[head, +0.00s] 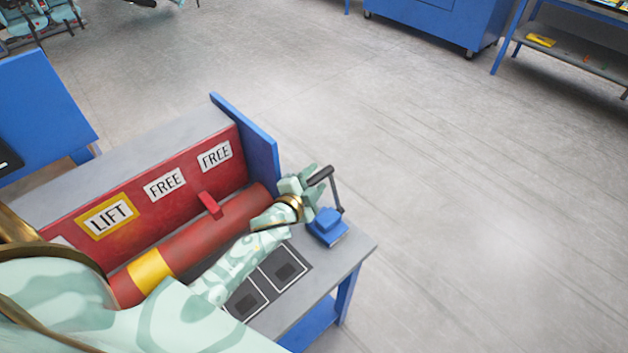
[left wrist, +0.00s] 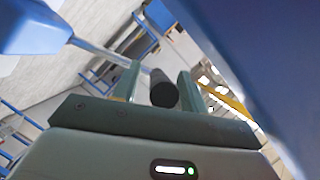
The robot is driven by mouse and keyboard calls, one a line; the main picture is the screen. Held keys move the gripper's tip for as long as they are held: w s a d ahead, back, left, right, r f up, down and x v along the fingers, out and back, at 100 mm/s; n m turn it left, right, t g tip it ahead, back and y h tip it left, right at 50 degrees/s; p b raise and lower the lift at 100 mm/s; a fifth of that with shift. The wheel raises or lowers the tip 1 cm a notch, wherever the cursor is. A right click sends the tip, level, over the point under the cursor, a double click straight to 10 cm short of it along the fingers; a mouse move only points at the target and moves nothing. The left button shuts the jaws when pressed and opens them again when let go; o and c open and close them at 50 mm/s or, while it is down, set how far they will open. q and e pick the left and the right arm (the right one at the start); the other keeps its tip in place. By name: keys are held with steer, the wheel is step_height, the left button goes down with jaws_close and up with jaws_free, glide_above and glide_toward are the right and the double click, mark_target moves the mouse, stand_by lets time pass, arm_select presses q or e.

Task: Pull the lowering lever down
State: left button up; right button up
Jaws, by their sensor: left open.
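The lowering lever (head: 335,190) stands raised at the right end of the bench, a dark rod with a thick black handle (head: 320,177) on a blue base (head: 328,228). My left gripper (head: 311,184) is at the handle, its arm reaching in from the left over the red cylinder. In the left wrist view the round end of the black handle (left wrist: 163,94) lies between the two open fingers of the gripper (left wrist: 157,84), closer to the right finger. Whether a finger touches it I cannot tell. My right gripper is not in view.
A red panel (head: 192,190) with LIFT and FREE labels and a red cylinder (head: 205,235) lie left of the lever. A blue upright plate (head: 250,142) stands behind the gripper. Dark square pads (head: 285,268) lie on the grey bench top (head: 340,258). Open floor is to the right.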

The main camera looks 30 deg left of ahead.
arm_select(q)
jaws_close()
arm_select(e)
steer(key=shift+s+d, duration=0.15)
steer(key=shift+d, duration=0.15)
